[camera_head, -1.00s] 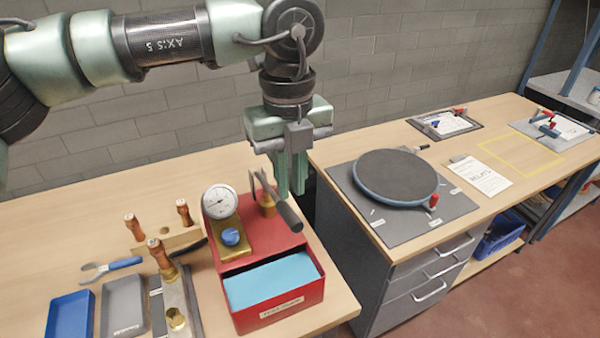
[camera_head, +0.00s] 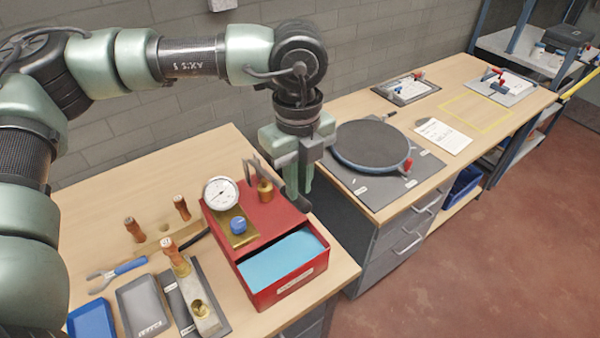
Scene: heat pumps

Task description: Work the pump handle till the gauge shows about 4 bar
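The red pump box (camera_head: 262,218) stands on the near bench, with a light blue panel (camera_head: 283,258) in its front part. The white round gauge (camera_head: 221,193) sits at its back left; its needle is too small to read surely. A blue knob (camera_head: 238,226) is on a brass block below the gauge. A brass post (camera_head: 265,190) and a grey fork stand at the back of the box. My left gripper (camera_head: 302,196) points down at the box's right back edge. It covers most of the dark pump handle (camera_head: 302,206); whether it grips it is unclear. My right gripper is out of view.
Wooden-handled tools (camera_head: 172,256), pliers (camera_head: 118,272), a blue tray (camera_head: 92,318) and a grey tray (camera_head: 142,306) lie left of the pump. A round dark turntable (camera_head: 371,145) is on the bench to the right. Between the benches is a gap.

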